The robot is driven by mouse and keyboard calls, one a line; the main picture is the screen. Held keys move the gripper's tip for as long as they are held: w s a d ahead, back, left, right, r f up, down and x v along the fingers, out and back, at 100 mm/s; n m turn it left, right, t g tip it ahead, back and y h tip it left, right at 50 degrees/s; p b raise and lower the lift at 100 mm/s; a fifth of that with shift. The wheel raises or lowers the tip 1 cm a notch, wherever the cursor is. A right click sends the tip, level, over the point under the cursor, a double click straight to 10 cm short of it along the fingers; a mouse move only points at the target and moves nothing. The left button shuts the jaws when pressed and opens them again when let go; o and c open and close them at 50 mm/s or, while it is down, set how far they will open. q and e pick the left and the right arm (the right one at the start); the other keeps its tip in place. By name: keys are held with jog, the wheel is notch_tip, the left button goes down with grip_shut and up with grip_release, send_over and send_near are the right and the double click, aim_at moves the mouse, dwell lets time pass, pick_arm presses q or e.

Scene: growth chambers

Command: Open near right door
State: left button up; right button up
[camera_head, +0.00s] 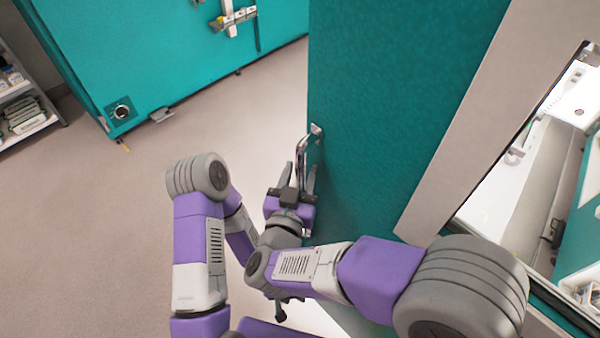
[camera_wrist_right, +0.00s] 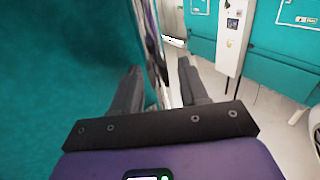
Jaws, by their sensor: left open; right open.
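The door is the tall teal panel (camera_head: 385,90) right of centre in the head view. It also fills the left of the right wrist view (camera_wrist_right: 50,70). Its shiny metal handle (camera_head: 302,150) stands out from the panel's left part. My right gripper (camera_head: 300,172) is open at the handle's lower part, one finger on each side. In the right wrist view, the handle (camera_wrist_right: 158,50) runs between the two dark fingers (camera_wrist_right: 160,88). Whether they touch it I cannot tell. My left gripper (camera_head: 281,312) is low in the head view, mostly hidden behind my right arm.
Another teal chamber (camera_head: 160,50) stands across the aisle. A shelf (camera_head: 28,122) with stacked items is at the far left. The floor (camera_head: 100,210) between is clear. Right of the door, a pale frame strip (camera_head: 475,110) borders a lit interior with white equipment (camera_head: 530,190).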

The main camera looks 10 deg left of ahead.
jog(key=s, duration=0.7)
jog(key=shift+s, duration=0.2)
jog(key=shift+d, duration=0.1)
